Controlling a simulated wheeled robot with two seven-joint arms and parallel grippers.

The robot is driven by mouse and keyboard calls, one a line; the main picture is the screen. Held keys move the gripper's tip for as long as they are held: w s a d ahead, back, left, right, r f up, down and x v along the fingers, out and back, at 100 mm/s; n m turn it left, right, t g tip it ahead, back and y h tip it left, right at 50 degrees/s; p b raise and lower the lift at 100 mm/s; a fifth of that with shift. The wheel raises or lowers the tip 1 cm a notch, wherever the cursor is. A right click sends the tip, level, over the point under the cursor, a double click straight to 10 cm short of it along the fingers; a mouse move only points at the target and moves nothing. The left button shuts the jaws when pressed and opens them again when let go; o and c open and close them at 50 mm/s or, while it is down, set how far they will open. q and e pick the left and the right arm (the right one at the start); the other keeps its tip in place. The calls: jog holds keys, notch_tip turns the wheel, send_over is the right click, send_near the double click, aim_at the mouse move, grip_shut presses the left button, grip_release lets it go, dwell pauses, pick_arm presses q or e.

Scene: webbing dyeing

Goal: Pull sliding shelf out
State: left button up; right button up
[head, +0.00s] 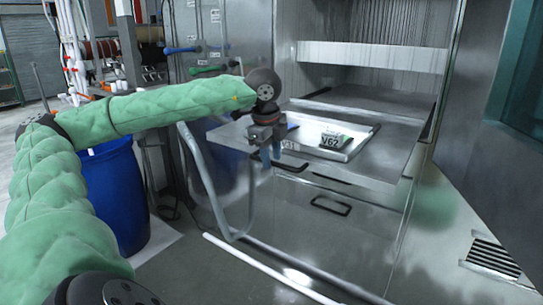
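The sliding shelf (375,164) is a flat metal plate that sticks out of the front of the metal cabinet. A shallow metal tray (363,142) lies on it, with a small dark and white pack marked VG2 (333,141) in the tray. A dark handle (292,168) shows at the shelf's front edge. My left gripper (270,156) points down at the front left part of the shelf, just left of this handle. Its blue fingertips look close together; whether they touch the shelf or hold anything is unclear. My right gripper is out of view.
A second dark handle (330,206) is on the panel below the shelf. A bent metal pipe (207,185) stands left of the shelf, near a blue barrel (115,192). An open cabinet door (497,150) is at the right. The floor in front looks mostly clear.

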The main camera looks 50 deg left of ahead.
pick_arm(q)
notch_tip(320, 180, up, 8)
jog(key=s, duration=0.1)
jog(key=shift+s+d+f, duration=0.15)
jog(key=shift+s+f, duration=0.05)
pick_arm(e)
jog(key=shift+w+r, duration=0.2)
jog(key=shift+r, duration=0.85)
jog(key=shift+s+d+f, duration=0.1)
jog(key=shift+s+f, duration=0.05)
